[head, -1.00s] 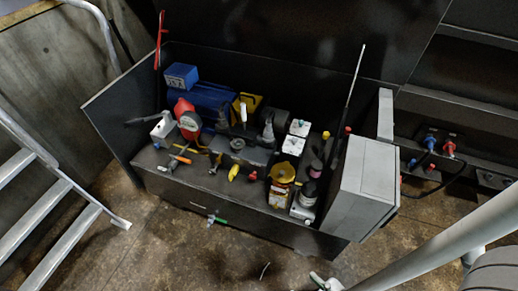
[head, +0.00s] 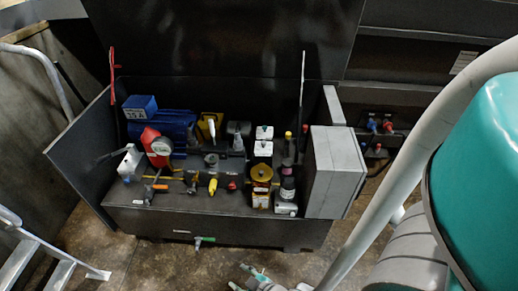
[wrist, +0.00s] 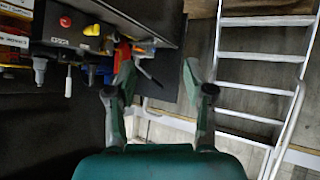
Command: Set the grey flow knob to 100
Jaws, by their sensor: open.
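A small round grey knob (head: 211,159) sits on top of a dark valve block in the middle of the machine's deck; I cannot be sure that it is the flow knob. Its scale is too small to read. My gripper (head: 257,277) shows at the bottom edge of the head view, in front of the machine and apart from it. In the wrist view my gripper (wrist: 148,85) is open with nothing between its fingers. A grey fitting (wrist: 40,72) hangs at the upper left of the wrist view.
A green-handled tap (head: 204,239) sticks out from the front. A metal ladder (head: 35,258) stands left.

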